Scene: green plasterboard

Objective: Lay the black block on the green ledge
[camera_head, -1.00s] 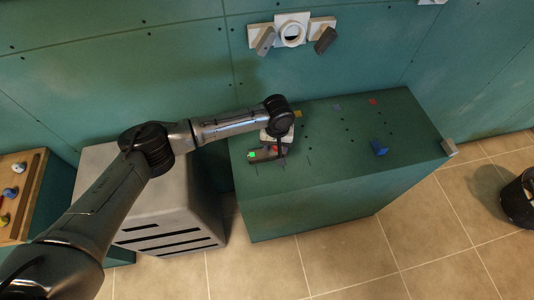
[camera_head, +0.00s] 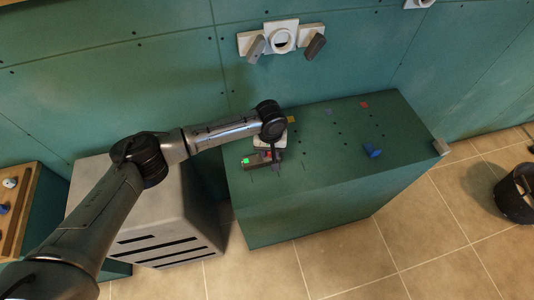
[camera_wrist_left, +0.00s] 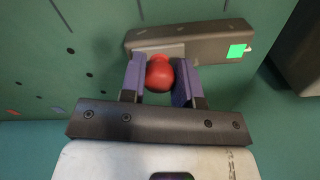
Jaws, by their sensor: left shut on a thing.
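The black block (camera_head: 255,162) is a dark grey-black bar with a bright green square at one end. In the head view it lies over the left part of the green ledge (camera_head: 330,175), the flat top of a green box. In the left wrist view the block (camera_wrist_left: 205,45) lies just beyond my fingertips, with a red ball-shaped knob at its near side. My left gripper (camera_head: 268,157) is shut on this red knob, which shows between the purple-grey fingers (camera_wrist_left: 160,72). Whether the block touches the ledge cannot be told. My right gripper is not in view.
A blue piece (camera_head: 372,151) stands on the ledge's right part, with small coloured patches and dark holes around. White wall fittings with a ring (camera_head: 282,38) hang behind. A grey slotted cabinet (camera_head: 150,215) stands left, a black bin (camera_head: 514,195) at far right.

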